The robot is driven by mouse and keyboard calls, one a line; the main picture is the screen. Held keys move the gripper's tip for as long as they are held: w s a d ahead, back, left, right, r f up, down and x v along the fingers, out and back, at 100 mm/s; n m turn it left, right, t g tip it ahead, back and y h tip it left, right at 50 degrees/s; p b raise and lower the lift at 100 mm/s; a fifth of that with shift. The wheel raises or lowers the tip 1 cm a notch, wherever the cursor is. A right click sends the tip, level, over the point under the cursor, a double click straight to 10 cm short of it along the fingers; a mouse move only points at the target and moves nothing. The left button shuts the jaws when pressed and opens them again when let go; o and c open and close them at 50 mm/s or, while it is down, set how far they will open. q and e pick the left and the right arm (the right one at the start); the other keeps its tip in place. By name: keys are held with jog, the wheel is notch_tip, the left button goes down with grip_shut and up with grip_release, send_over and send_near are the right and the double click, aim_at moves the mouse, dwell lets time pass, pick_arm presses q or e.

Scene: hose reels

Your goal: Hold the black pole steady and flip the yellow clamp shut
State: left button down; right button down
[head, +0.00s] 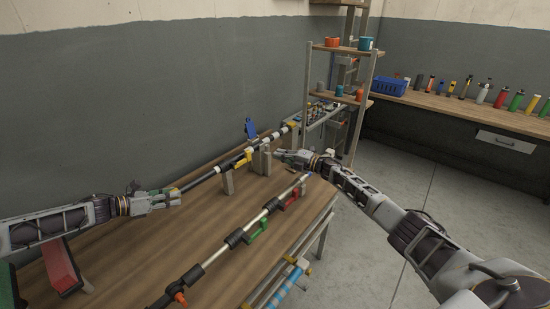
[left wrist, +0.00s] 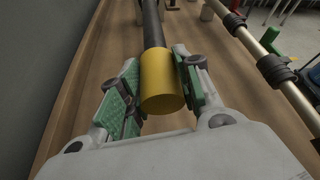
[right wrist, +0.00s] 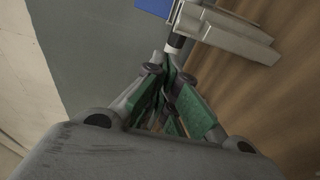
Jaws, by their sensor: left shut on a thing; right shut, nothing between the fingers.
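The black pole (head: 205,178) lies slanted above the wooden table, resting on upright grey supports. Its yellow end (left wrist: 162,82) sits between the fingers of my left gripper (left wrist: 160,90), which is shut on it; in the head view this gripper (head: 174,198) is at the pole's near left end. The yellow clamp (head: 243,147) is on the pole further along, near the supports; I cannot tell whether it is open or shut. My right gripper (head: 278,154) is shut and empty, to the right of the clamp and apart from it. The clamp is not clear in the right wrist view.
A silver pole (head: 220,248) with black fittings, a green lever (head: 258,231) and a red lever (head: 292,198) lies nearer the front. Grey supports (head: 227,182) stand under the black pole. A shelf rack (head: 360,98) stands behind.

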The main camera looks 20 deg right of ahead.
jog(key=shift+w+d, duration=0.25)
jog(key=shift+d, duration=1)
pick_arm(q)
jog(key=c, duration=0.9)
grip_release()
jog(key=shift+a, duration=0.15)
jog(key=shift+v, duration=5.9)
jog(key=shift+f, duration=0.1)
pick_arm(e)
jog(key=shift+d, duration=0.1)
